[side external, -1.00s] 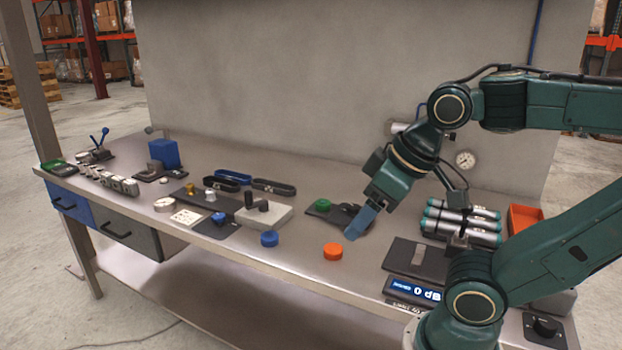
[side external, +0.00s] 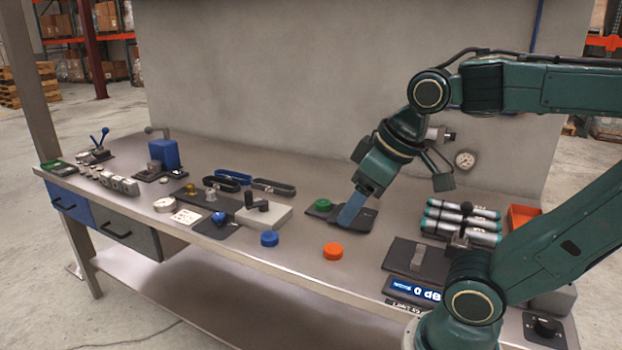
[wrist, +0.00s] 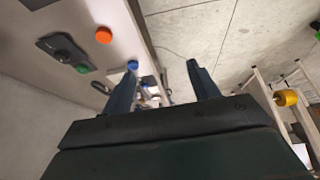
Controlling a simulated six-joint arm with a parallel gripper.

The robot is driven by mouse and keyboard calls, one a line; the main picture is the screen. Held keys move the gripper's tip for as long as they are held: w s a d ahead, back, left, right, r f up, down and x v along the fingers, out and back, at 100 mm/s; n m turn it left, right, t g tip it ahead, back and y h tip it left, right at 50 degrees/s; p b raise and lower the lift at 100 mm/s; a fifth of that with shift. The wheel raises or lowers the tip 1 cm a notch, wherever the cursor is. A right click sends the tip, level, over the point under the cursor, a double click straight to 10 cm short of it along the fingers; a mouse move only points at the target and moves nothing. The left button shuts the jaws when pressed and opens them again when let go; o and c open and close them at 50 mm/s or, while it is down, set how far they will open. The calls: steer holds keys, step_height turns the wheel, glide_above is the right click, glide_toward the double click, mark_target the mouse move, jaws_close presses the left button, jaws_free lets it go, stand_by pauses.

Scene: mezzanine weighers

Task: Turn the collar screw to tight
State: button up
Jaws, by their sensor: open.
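I cannot tell for certain which part is the collar screw. Candidates are a brass knob (side external: 191,189) and a silver knob (side external: 210,194) on a dark plate, a blue knob (side external: 218,217) on another plate, and a dark handle (side external: 257,204) on a pale block. My gripper (side external: 347,222) points down over the right part of a dark plate with a green knob (side external: 322,204); contact cannot be told. In the wrist view my gripper's two fingers (wrist: 163,82) are spread apart with nothing between them in their grip. The green knob (wrist: 82,68) shows there at the left.
An orange cap (side external: 333,251) and a blue cap (side external: 269,239) lie near the front edge. Silver cylinders (side external: 461,222), an orange tray (side external: 524,217) and a display (side external: 415,290) stand right. A blue box (side external: 164,153) stands left. The bench's rear middle is clear.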

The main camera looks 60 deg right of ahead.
steer(key=w+d+r+g+h, duration=0.1)
steer(key=w+d+g, duration=0.2)
steer(key=w+d, duration=1.15)
steer(key=d+f+g, duration=0.1)
steer(key=d+f, duration=0.4)
steer(key=d, duration=0.7)
steer(key=d+f+n+g+y, duration=0.1)
steer(key=d+f, duration=0.5)
steer(key=d, duration=0.6)
steer(key=shift+s+d+n, duration=0.2)
steer(key=shift+s+n, duration=0.1)
steer(key=shift+s, duration=0.1)
step_height(320, 180, down, 14)
steer(key=shift+r, duration=0.15)
steer(key=shift+c, duration=0.2)
steer(key=c, duration=1)
